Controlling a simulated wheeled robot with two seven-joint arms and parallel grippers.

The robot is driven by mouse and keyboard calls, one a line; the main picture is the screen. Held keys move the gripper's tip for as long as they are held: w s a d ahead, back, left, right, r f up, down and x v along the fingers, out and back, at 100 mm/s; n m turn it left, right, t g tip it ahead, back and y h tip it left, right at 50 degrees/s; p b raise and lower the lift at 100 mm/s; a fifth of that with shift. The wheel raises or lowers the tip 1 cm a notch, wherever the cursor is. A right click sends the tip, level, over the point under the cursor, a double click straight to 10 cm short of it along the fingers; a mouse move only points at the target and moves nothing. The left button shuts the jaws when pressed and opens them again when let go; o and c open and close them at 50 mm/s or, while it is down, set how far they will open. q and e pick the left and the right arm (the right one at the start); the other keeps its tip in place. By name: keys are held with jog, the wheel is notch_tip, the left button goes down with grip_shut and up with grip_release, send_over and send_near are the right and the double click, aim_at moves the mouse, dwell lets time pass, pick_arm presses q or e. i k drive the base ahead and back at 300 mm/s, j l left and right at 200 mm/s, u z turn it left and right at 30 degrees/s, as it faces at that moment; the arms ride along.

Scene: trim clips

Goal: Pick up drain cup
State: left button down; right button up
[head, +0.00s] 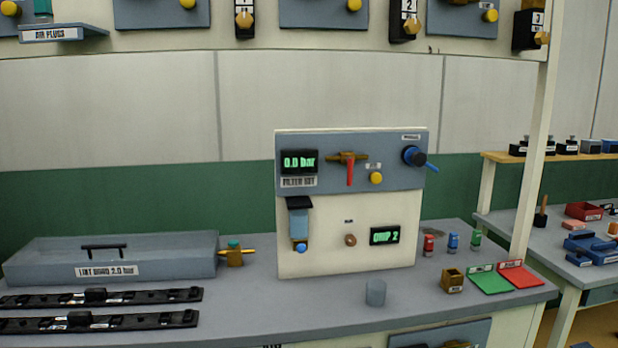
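A small grey-blue cup (376,293), which looks like the drain cup, stands upright near the front edge of the grey bench (320,310). It stands apart from other things, in front of the white filter panel (345,232). Neither of my grippers shows in the head view.
To the right are a small brown box (453,281), green (490,283) and red (520,275) mats and small coloured parts. Black rails (100,297) lie left.

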aim_at(376, 288)
jog(key=i+l, duration=0.15)
jog(key=l, duration=0.25)
jog(key=i+l+z, duration=0.15)
jog(key=l, duration=0.3)
jog(key=i+l, duration=0.2)
jog(key=l, duration=0.2)
jog(key=i+l+z, duration=0.1)
jog(key=l, duration=0.3)
jog(key=i, duration=0.1)
